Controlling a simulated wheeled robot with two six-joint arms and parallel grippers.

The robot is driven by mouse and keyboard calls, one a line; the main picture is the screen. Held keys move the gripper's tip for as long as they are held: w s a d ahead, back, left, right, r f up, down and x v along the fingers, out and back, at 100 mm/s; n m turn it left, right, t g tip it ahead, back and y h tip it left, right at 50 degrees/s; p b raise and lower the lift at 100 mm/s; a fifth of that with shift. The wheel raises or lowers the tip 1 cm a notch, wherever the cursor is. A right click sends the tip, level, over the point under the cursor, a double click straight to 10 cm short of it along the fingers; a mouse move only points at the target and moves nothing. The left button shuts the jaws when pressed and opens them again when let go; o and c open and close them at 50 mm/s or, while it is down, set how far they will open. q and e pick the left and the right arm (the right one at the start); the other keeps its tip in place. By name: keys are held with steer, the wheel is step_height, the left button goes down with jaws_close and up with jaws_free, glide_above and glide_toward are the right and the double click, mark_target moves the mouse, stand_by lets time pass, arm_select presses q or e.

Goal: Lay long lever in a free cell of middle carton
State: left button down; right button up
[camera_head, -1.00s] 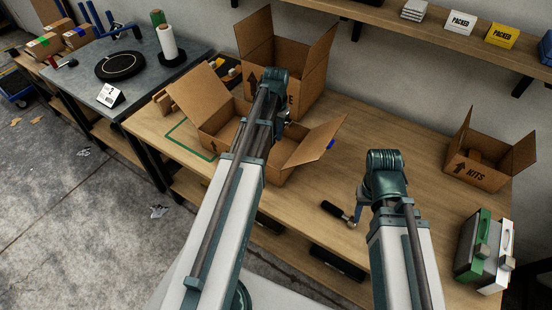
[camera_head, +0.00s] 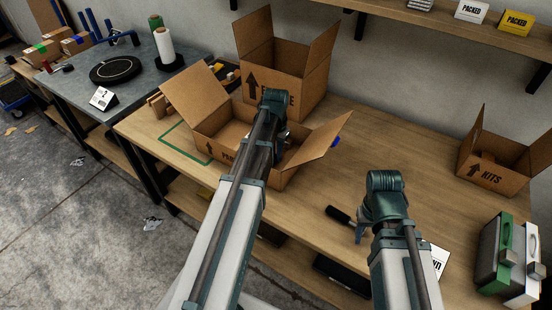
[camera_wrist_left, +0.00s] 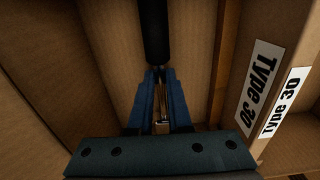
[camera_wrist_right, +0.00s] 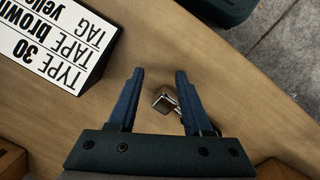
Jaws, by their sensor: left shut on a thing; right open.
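My left gripper (camera_wrist_left: 160,105) is shut on the long lever, whose black handle (camera_wrist_left: 155,30) points away from the fingers. In the left wrist view, cardboard walls (camera_wrist_left: 195,60) stand close on both sides of the handle; whether the lever touches the bottom cannot be told. My right gripper (camera_wrist_right: 160,72) is open above the bench, with a metal piece (camera_wrist_right: 165,98) showing between its fingers. A black handle (camera_head: 338,214) lies beside it.
A taller open carton (camera_head: 285,95) stands behind the middle one. A KITS carton (camera_head: 490,178) stands at the right. A sign reading TYPE 30 (camera_wrist_right: 50,45) stands near my right gripper. White labels (camera_wrist_left: 262,85) are on the cardboard. Bare bench (camera_head: 400,150) lies between the cartons.

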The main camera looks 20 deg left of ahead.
arm_select(q)
steer(key=shift+r, duration=0.1)
steer(key=shift+f, duration=0.2)
arm_select(e)
steer(key=shift+f, duration=0.15)
arm_select(q)
steer(key=c, duration=0.8)
jaws_free()
steer(key=shift+c, duration=0.2)
steer(key=shift+r, duration=0.1)
step_height(320, 180, up, 12)
steer(key=p, duration=1.2)
arm_select(e)
step_height(320, 180, up, 12)
steer(key=shift+r, duration=0.2)
